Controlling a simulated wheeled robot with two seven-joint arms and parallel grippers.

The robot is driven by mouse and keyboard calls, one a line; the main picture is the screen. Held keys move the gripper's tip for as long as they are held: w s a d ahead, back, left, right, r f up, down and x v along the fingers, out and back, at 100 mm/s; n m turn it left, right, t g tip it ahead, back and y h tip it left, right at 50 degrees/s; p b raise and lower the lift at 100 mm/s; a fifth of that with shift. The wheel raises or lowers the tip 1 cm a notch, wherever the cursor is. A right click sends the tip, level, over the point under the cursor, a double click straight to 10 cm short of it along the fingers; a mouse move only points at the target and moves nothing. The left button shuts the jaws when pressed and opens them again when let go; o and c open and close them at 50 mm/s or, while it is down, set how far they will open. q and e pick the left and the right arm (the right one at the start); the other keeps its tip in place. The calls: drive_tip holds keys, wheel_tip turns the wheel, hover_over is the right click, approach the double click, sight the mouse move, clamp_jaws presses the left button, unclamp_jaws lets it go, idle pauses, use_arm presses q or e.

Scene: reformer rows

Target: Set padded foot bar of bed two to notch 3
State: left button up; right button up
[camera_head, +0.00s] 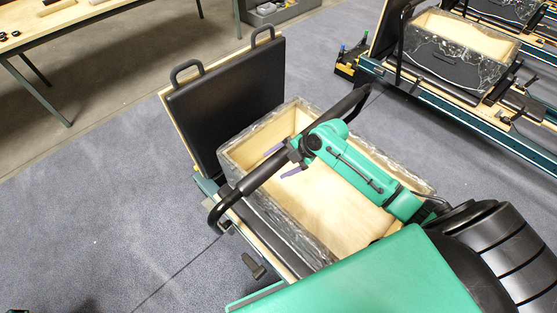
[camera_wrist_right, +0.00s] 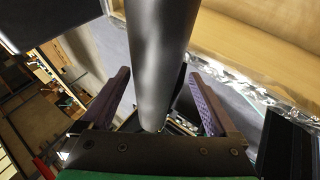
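The black padded foot bar (camera_head: 262,172) crosses slantwise above a frame holding an open light-wood box (camera_head: 322,206) with marbled dark edges. My right gripper (camera_head: 283,161) is at the middle of the bar, its purple fingers pointing left. In the right wrist view the bar (camera_wrist_right: 160,55) runs between the two finger pads (camera_wrist_right: 155,100), with a visible gap on each side. The gripper is open around the bar and not closed on it. The notches cannot be made out. My left gripper does not show.
A black upright board (camera_head: 232,105) with two handles stands behind the box. A second similar bed (camera_head: 455,60) is at the upper right. A wooden table (camera_head: 75,27) is at the upper left. Grey floor (camera_head: 110,180) on the left is clear.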

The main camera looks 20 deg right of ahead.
drive_tip(key=shift+w, duration=0.2)
drive_tip(key=shift+r, duration=0.1)
drive_tip(key=shift+d+r, duration=0.15)
drive_tip(key=b+v, duration=0.1)
drive_tip(key=v, duration=1.3)
drive_tip(key=shift+b, duration=0.3)
drive_tip(key=shift+s, duration=0.2)
